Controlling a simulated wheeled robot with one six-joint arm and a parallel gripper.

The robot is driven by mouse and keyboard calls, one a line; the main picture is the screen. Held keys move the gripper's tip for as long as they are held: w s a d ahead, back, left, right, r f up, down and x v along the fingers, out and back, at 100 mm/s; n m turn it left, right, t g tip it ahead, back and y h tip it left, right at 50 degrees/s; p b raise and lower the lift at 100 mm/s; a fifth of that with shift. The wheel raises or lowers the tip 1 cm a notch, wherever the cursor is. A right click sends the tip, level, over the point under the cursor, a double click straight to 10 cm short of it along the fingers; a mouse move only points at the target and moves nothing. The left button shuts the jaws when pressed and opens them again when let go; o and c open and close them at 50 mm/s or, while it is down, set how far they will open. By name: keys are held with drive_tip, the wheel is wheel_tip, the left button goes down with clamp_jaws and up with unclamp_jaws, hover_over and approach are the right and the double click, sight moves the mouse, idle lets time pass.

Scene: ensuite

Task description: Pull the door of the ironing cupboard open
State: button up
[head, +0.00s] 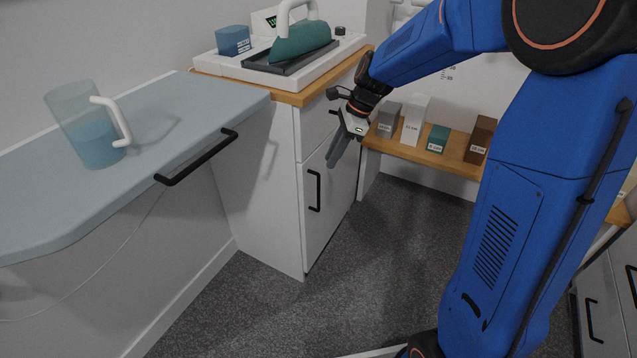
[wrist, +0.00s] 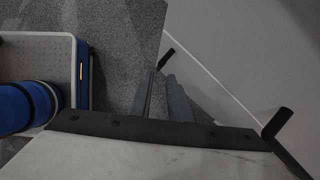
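The ironing cupboard is a white cabinet. Its door (head: 329,205) looks shut, flush with the front, and carries a black upright bar handle (head: 314,190). My gripper (head: 336,152) hangs in front of the cupboard, fingers pointing down, a little above and to the right of that handle and apart from it. In the wrist view my gripper (wrist: 161,95) shows two grey fingers with a narrow gap and nothing between them. A black handle (wrist: 166,59) shows just beyond the fingertips there, apart from them. It looks like the door's handle.
An ironing board (head: 190,105) with a black bar (head: 197,160) juts out at the left, bearing a jug (head: 85,130). An iron (head: 300,42) stands on the cupboard top. A low shelf (head: 430,156) with several blocks is behind. Dark carpet (head: 350,275) in front is clear.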

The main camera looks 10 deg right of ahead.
drive_tip(key=x, duration=1.1)
drive_tip(key=shift+c, duration=0.3)
clamp_jaws()
